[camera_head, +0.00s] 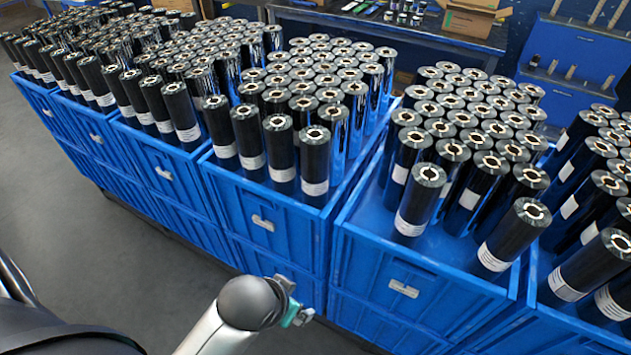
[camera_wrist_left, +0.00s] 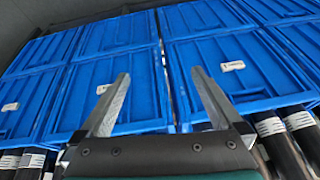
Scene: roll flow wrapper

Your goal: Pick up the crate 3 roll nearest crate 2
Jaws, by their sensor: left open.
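Several blue crates stand side by side, filled with upright black film rolls that have white labels and pale cores. No crate numbers are readable, so I cannot tell which is crate 3 or crate 2. The right-centre crate (camera_head: 372,262) has loosely spaced front rolls, including a front-left roll (camera_head: 419,200) and a tilted front-right roll (camera_head: 513,238). The crate to its left (camera_head: 250,205) is fuller. My left gripper (camera_wrist_left: 160,76) is open and empty, facing the crate fronts. In the head view, its teal body (camera_head: 298,313) is low before the crates. My right gripper is out of view.
Another crate of leaning rolls (camera_head: 592,272) adjoins on the right, and fuller crates (camera_head: 150,160) continue left. Behind stands a dark bench (camera_head: 400,30) with a cardboard box (camera_head: 470,18). Grey floor (camera_head: 95,215) is clear at the left.

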